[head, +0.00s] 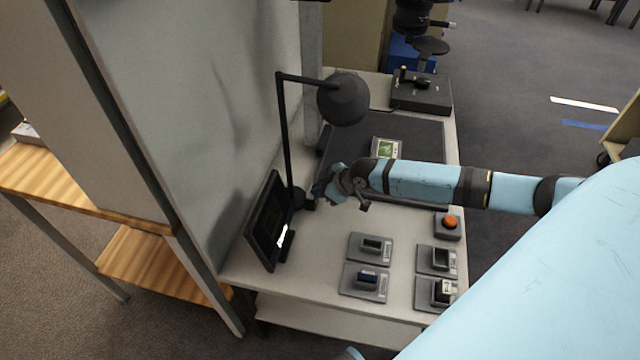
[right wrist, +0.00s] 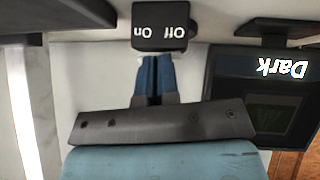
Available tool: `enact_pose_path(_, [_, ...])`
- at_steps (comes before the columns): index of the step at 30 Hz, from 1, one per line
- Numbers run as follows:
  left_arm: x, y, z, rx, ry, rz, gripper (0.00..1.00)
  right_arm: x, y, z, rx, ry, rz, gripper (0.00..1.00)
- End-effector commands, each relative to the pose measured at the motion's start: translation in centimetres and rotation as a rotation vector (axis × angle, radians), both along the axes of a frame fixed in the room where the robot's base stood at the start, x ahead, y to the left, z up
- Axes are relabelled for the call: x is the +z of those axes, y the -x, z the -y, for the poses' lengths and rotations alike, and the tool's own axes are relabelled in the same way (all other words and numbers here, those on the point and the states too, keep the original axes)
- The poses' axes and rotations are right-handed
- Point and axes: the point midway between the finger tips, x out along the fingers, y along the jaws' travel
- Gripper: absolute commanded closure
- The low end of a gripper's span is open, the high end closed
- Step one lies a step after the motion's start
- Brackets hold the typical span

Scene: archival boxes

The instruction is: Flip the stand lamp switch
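The black stand lamp (head: 345,98) stands on the table, with its shade hanging over the dark mat. Its switch box (right wrist: 165,27), marked "On" and "Off", shows upside down in the right wrist view. My right gripper (head: 325,187) is beside the foot of the lamp in the head view. In the right wrist view its two blue fingers (right wrist: 155,62) lie together with nothing visible between them. Their tips reach the edge of the switch box; I cannot tell whether they touch it. The switch lever is not clearly visible. My left gripper is not in view.
A dark screen (head: 267,222) stands left of the lamp; it reads "Dark" in the right wrist view (right wrist: 282,68). Several grey holders and a red button (head: 449,222) sit at the front right. A grey panel (head: 195,120) rises close on the left.

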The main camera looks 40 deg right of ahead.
Motion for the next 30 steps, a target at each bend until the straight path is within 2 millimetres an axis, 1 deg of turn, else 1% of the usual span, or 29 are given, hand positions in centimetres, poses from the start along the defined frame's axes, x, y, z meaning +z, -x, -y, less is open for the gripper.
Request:
enact_pose_path(1, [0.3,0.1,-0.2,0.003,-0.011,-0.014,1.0,1.3,-0.1,-0.2,0.0,-0.003,0.004,1.0])
enact_pose_path(5, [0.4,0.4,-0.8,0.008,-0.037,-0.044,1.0,3.5,-0.1,-0.7,-0.001,-0.002,0.004,1.0])
enact_pose_path(8, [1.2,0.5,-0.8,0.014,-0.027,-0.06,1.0,5.0,0.0,-1.0,-0.002,-0.002,0.003,1.0])
enact_pose_path(10, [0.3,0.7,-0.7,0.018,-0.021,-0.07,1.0,5.5,1.2,-0.2,-0.002,0.003,0.001,1.0])
enact_pose_path(15, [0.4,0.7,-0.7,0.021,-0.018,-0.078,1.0,8.2,3.7,1.2,-0.001,0.003,0.002,1.0])
enact_pose_path(18, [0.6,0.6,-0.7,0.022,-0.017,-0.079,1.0,9.4,4.8,1.9,0.0,0.003,0.001,1.0])
enact_pose_path(24, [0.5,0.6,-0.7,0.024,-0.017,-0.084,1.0,10.8,6.0,2.6,-0.002,0.001,0.002,1.0])
enact_pose_path(30, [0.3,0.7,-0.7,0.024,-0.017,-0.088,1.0,11.0,6.2,2.7,-0.003,0.0,0.002,1.0])
